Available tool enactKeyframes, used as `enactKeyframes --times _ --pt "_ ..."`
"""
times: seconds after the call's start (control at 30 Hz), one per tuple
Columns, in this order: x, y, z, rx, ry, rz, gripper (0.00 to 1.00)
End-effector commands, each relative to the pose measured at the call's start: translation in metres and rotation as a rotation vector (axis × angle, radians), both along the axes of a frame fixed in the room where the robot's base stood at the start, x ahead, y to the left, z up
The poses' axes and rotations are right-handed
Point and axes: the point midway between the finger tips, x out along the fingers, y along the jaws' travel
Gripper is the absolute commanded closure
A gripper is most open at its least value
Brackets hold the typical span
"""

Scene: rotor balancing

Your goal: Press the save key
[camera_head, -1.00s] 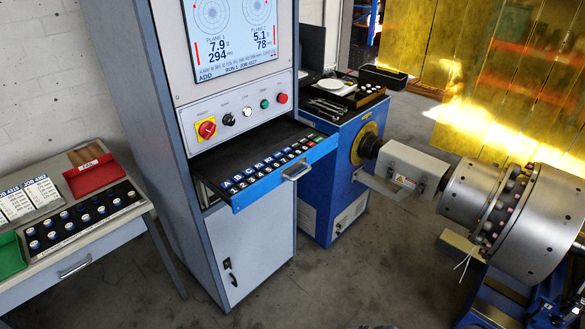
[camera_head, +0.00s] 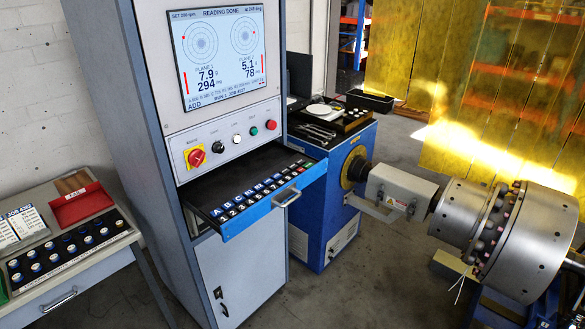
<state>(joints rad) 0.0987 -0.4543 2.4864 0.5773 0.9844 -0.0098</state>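The blue-fronted keyboard drawer (camera_head: 262,212) is pulled out of the grey cabinet (camera_head: 130,120). Rows of keys (camera_head: 258,190) with blue and black caps lie along its front part. A green key (camera_head: 307,164) sits at the right end of the back row. The small key labels are too fine to tell which one is the save key. The screen (camera_head: 218,55) above reads "READING DONE", with 7.9 g at 294 deg and 5.1 g at 78 deg. My gripper is not in view.
A row of panel buttons with a red-and-yellow switch (camera_head: 195,157) is above the drawer. A side table (camera_head: 75,262) with a red tray (camera_head: 82,203) stands at the left. The rotor (camera_head: 525,240) and its blue drive stand (camera_head: 325,215) are at the right. Grey floor is clear in front.

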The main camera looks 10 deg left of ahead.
Motion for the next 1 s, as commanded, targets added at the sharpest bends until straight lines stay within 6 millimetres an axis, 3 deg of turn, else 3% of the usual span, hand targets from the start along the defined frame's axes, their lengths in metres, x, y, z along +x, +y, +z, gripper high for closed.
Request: enactKeyframes --times 0.27,1.0 --pt "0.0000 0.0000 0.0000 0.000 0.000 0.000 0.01" --pt "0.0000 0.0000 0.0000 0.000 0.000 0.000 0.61"
